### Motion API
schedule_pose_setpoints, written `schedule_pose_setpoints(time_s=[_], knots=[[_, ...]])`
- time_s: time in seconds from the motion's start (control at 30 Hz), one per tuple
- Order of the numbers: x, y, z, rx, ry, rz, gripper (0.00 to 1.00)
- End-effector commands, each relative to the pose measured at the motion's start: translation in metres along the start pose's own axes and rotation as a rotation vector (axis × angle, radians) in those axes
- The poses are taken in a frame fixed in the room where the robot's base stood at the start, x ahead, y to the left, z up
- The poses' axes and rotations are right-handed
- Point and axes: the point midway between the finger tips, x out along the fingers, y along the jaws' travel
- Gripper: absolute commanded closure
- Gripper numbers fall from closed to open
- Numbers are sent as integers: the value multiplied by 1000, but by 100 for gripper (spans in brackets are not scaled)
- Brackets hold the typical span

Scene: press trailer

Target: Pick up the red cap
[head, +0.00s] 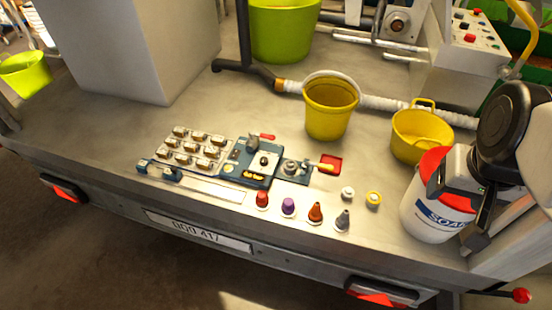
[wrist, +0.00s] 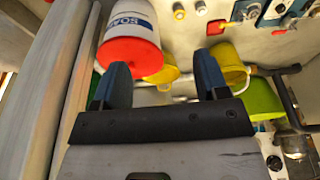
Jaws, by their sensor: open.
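A small red cap (head: 262,199) stands on the grey trailer bed near its front edge, at the left end of a short row. A purple cap (head: 288,206), an orange-red cap (head: 315,212) and a grey cap (head: 342,219) stand to its right. My gripper (wrist: 161,62) is open and empty in the wrist view, its two blue fingers apart. In the head view it is at the far right, over the soap bucket (head: 425,215) and well away from the red cap. I cannot make out the red cap in the wrist view.
A white cap (head: 348,193) and a yellow ring-like cap (head: 373,198) stand behind the row. A switch panel (head: 262,165) lies behind the red cap. A yellow bucket (head: 330,110) and a yellow pot (head: 420,135) stand farther back. The bed's front edge is close.

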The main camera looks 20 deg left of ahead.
Motion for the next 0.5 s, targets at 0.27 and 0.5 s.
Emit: schedule_pose_setpoints(time_s=[0.27, 0.5], knots=[[0, 0, 0, 0, 0, 0, 22], [4, -2, -3, -25, -14, 9, 22]])
